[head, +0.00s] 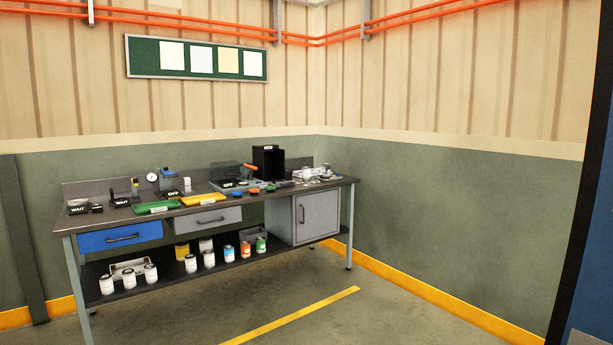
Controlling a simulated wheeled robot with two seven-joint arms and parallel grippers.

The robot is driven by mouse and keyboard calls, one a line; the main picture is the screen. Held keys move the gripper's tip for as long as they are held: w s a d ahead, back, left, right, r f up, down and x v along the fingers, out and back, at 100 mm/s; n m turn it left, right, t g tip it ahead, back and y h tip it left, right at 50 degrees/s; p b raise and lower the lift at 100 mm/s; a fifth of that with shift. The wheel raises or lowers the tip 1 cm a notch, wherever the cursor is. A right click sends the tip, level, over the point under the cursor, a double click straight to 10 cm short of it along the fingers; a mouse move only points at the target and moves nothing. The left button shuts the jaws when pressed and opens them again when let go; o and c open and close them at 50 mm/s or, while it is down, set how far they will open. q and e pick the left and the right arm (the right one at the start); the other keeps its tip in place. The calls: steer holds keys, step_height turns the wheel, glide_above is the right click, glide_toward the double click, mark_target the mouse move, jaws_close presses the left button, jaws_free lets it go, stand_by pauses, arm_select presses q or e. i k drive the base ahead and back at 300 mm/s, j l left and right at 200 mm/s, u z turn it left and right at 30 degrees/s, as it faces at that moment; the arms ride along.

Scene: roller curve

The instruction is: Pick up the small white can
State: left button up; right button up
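Several small white cans stand upright on the lower shelf of the workbench, ahead and to the left. One white can (106,285) is near the shelf's left end, and another white can (151,273) is to its right. A white can (191,264) and a white can (209,259) stand near the middle. One more white can (205,243) is behind them. I cannot tell which one the task names. Neither of my grippers is in view.
The workbench (345,182) carries tools, trays and a black box (268,161). Its blue drawer (120,237) and grey cabinet (318,215) overhang the shelf (165,277). Coloured cans, including an orange can (246,250), share the shelf. The floor (400,320) in front is clear.

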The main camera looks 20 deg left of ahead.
mark_target(305, 170)
steer(key=i, duration=1.7)
steer(key=i+l, duration=0.15)
steer(key=i, duration=3.25)
steer(key=j+u, duration=0.05)
